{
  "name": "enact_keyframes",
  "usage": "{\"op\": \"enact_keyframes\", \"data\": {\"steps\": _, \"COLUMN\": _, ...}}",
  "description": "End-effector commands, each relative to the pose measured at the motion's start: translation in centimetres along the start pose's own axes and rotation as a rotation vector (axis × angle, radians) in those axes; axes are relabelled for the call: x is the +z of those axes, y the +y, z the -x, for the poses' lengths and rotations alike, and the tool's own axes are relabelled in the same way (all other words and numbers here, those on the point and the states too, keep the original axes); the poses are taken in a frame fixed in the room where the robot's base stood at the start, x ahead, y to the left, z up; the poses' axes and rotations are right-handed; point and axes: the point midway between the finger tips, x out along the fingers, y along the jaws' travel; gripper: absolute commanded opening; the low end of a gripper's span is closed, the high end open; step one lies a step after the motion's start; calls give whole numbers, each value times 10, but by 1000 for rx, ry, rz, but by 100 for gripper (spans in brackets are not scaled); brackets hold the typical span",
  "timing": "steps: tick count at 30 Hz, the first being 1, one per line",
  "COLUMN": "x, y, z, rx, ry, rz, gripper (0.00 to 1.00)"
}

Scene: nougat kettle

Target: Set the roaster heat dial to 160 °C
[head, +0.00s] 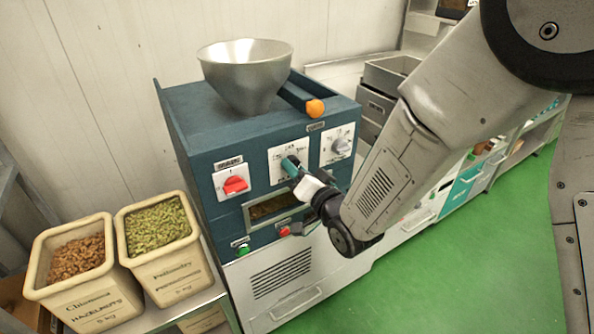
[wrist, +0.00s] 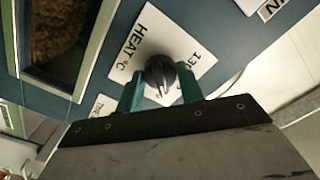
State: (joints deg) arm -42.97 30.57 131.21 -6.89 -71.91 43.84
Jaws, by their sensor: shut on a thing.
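The heat dial is a dark round knob (wrist: 160,72) on a white plate marked HEAT °C (wrist: 147,40) in the wrist view. A 130 mark shows on the plate to the right of the knob; other figures are partly hidden, and I cannot read the setting. My gripper (wrist: 161,84) has its teal fingers on both sides of the knob, shut on it. In the head view my gripper (head: 290,164) is at the middle white plate (head: 277,176) on the front of the blue roaster (head: 203,170), and the knob is hidden behind the fingers.
A red switch (head: 235,185) is left of the heat plate and a grey dial (head: 342,146) right of it. A window (head: 272,207), green button (head: 243,249) and red button (head: 284,231) are below.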

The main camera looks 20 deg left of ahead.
Motion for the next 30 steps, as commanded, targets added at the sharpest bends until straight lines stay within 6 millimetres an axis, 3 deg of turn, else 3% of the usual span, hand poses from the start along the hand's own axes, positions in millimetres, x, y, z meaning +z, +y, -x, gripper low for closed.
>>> {"op": "enact_keyframes", "data": {"steps": 9, "x": 0, "y": 0, "z": 0, "rx": 2, "ry": 0, "rz": -131, "gripper": 14}}
{"op": "enact_keyframes", "data": {"steps": 26, "x": 0, "y": 0, "z": 0, "rx": 2, "ry": 0, "rz": -162, "gripper": 14}}
{"op": "enact_keyframes", "data": {"steps": 27, "x": 0, "y": 0, "z": 0, "rx": 2, "ry": 0, "rz": -161, "gripper": 43}}
{"op": "enact_keyframes", "data": {"steps": 29, "x": 0, "y": 0, "z": 0, "rx": 2, "ry": 0, "rz": -161, "gripper": 58}}
{"op": "enact_keyframes", "data": {"steps": 30, "x": 0, "y": 0, "z": 0, "rx": 1, "ry": 0, "rz": -161, "gripper": 58}}
